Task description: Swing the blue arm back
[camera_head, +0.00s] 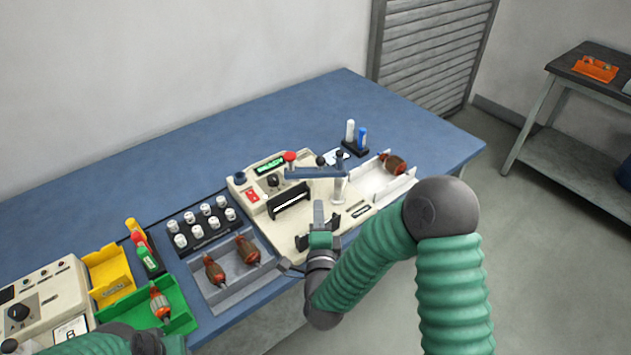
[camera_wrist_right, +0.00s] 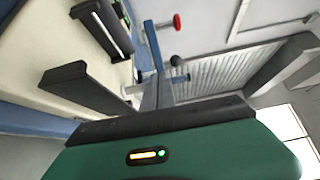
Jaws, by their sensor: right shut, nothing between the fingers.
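The blue arm (camera_head: 312,173) lies roughly level across the top of the cream winding machine (camera_head: 292,233), above its deck. Its right end is by a pale upright post (camera_head: 338,190). It also shows in the wrist view (camera_wrist_right: 153,45), beyond my fingers. My right gripper (camera_head: 318,212) is shut and empty, over the front part of the machine, in front of and below the blue arm; whether it touches the arm is not clear. My left arm shows only in part at the bottom left, and its gripper is out of view.
A red knob (camera_head: 290,157) and a black knob (camera_head: 320,161) stand near the blue arm. A white tray (camera_head: 402,187) with an armature (camera_head: 393,163) is at right. A grey tray (camera_head: 227,292) with armatures and a rack of white spools (camera_head: 200,228) are at left.

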